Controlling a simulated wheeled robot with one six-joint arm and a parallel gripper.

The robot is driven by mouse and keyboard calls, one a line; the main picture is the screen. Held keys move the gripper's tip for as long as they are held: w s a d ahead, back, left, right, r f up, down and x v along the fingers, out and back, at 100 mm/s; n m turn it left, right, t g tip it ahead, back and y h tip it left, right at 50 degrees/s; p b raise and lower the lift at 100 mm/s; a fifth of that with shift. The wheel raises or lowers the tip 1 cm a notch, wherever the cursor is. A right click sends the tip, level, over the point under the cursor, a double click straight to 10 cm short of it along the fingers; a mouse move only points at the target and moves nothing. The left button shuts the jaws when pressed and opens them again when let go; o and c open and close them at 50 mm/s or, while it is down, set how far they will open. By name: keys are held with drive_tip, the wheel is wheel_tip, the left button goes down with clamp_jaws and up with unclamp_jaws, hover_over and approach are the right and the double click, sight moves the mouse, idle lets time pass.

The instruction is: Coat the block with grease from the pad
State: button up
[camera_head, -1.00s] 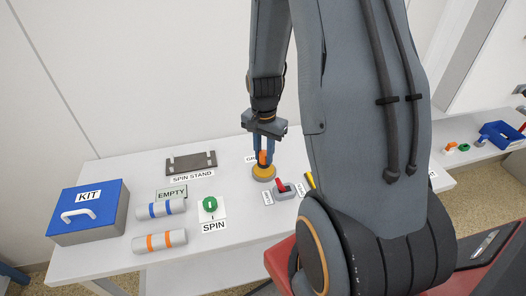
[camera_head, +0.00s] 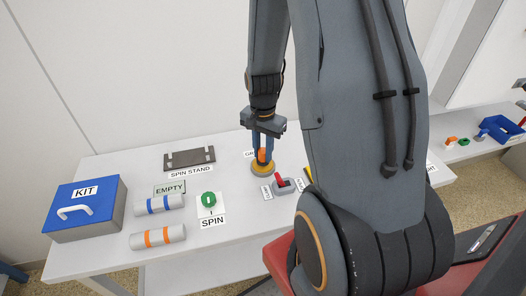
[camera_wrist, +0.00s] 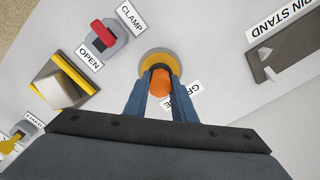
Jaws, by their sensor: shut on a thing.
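My gripper (camera_head: 262,150) points down with its blue fingers shut on an orange block (camera_head: 262,156). In the wrist view the orange block (camera_wrist: 160,82) sits between the fingertips (camera_wrist: 160,90). The round yellow grease pad (camera_head: 266,170) lies on the white table, directly below the block. In the wrist view the pad (camera_wrist: 158,56) shows as a yellow disc with a grey rim, partly covered by the block and fingers. I cannot tell whether the block touches the pad. A label, partly hidden by a finger, lies beside the pad.
A red-handled clamp lever (camera_head: 282,183) stands close right of the pad. A green SPIN knob (camera_head: 209,200), two banded cylinders (camera_head: 158,236), a dark spin stand (camera_head: 190,158) and a blue KIT box (camera_head: 85,205) are to the left. A yellow-edged fixture (camera_wrist: 62,82) shows in the wrist view.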

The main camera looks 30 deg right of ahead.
sight(263, 150)
drive_tip(key=shift+f, duration=0.6)
idle(1.5)
drive_tip(key=shift+s, duration=0.1)
drive_tip(key=shift+r+p, duration=2.7)
drive_tip(key=shift+r, duration=0.9)
